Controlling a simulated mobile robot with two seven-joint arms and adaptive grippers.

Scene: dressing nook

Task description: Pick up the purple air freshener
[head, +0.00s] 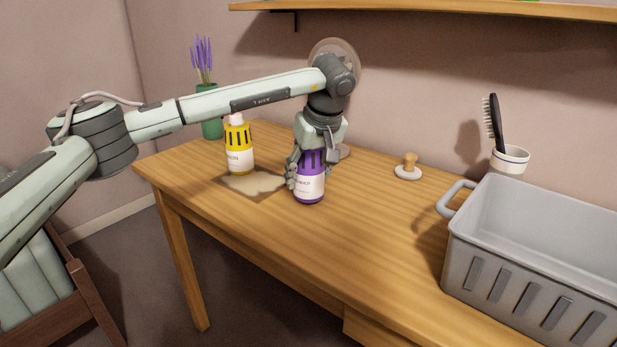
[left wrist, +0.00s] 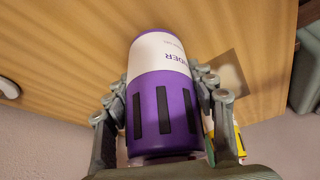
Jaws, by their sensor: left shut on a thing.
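The purple air freshener (head: 310,184), with a white label and dark slots, is upright at the middle of the wooden table. My left gripper (head: 307,172) comes down on it from above and is shut on it. In the left wrist view the purple air freshener (left wrist: 163,105) fills the space between the fingers of my left gripper (left wrist: 160,95). I cannot tell whether its base touches the table. A yellow air freshener (head: 239,150) stands to its left. My right gripper is not in view.
The wooden table (head: 380,240) has a grey crate (head: 480,240) at the right. A cup (head: 510,160) with a hairbrush (head: 493,120), a wooden-knobbed object (head: 408,168) and a lavender pot (head: 211,125) stand along the back. A shelf (head: 430,10) hangs above.

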